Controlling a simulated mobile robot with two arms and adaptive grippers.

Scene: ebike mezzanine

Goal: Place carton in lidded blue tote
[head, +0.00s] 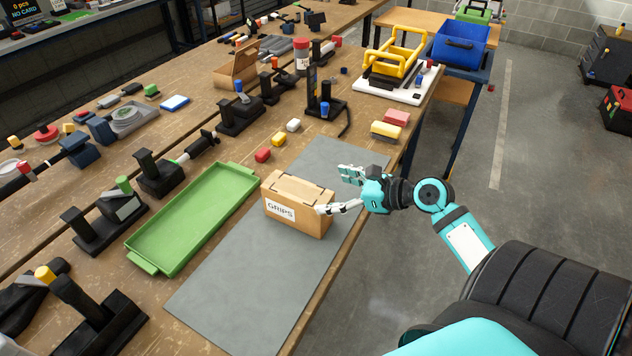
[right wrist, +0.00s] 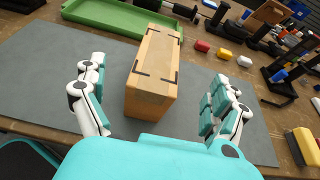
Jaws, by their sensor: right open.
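The carton (head: 297,207) is a brown box labelled GRIPS, standing closed on the grey mat (head: 230,290) on the workbench. My right gripper (head: 337,191) is open at the carton's right end. In the right wrist view the carton (right wrist: 156,75) stands between the spread fingers of my right gripper (right wrist: 150,105), with visible space on both sides. A blue tote (head: 460,46) stands at the far right beyond the bench end; its top looks open in this view, and I cannot make out a lid. My left gripper is not in view.
A green tray (head: 195,220) lies left of the mat. Small coloured blocks (head: 278,140) lie behind the mat. The floor (head: 540,140) at right is mostly clear.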

